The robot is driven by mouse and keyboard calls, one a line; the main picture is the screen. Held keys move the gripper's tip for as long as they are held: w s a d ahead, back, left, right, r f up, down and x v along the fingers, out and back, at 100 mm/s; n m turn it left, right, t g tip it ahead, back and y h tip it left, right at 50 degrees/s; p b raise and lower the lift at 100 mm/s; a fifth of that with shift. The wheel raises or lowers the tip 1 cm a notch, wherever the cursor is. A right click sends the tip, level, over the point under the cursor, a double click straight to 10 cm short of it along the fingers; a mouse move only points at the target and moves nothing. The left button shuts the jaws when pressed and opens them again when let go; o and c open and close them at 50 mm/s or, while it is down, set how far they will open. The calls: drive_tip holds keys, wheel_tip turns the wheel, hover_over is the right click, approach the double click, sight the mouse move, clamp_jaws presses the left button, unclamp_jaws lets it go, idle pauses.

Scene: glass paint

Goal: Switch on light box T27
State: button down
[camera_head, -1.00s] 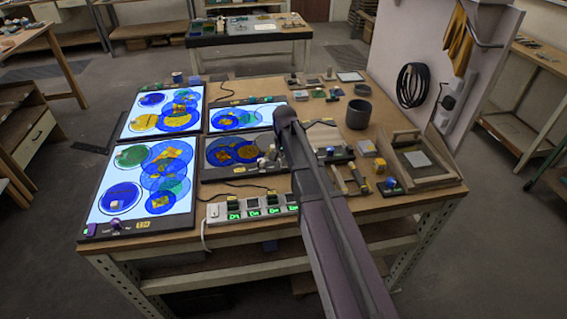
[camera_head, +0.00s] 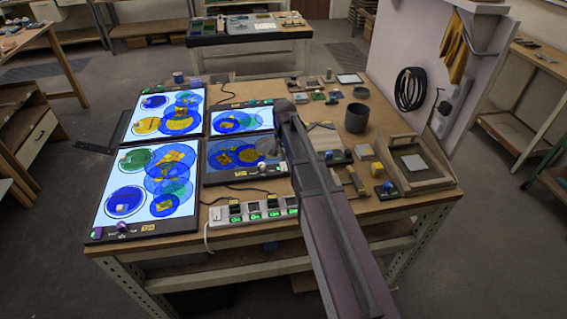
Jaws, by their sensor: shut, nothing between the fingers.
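Several light boxes with coloured glass discs lie on the workbench's left half. Three glow white: the front left one (camera_head: 112,225), the back left one (camera_head: 128,137) and the back middle one (camera_head: 240,128). The front middle box (camera_head: 213,178) is dark, with blue discs and yellow pieces on it. The box labels are too small to read, so I cannot tell which is T27.
A power strip (camera_head: 226,218) with several green-lit switches lies along the bench's front edge, with a cable beside it. A dark cup (camera_head: 357,117), a wooden frame tray (camera_head: 440,178) and small blocks stand on the right.

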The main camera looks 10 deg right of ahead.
drive_tip(key=shift+r+p, duration=1.2)
drive_tip(key=shift+r, duration=0.2)
drive_tip(key=s+n, duration=0.6)
drive_tip(key=s, duration=1.5)
drive_tip(key=shift+s, duration=0.15)
idle(0.6)
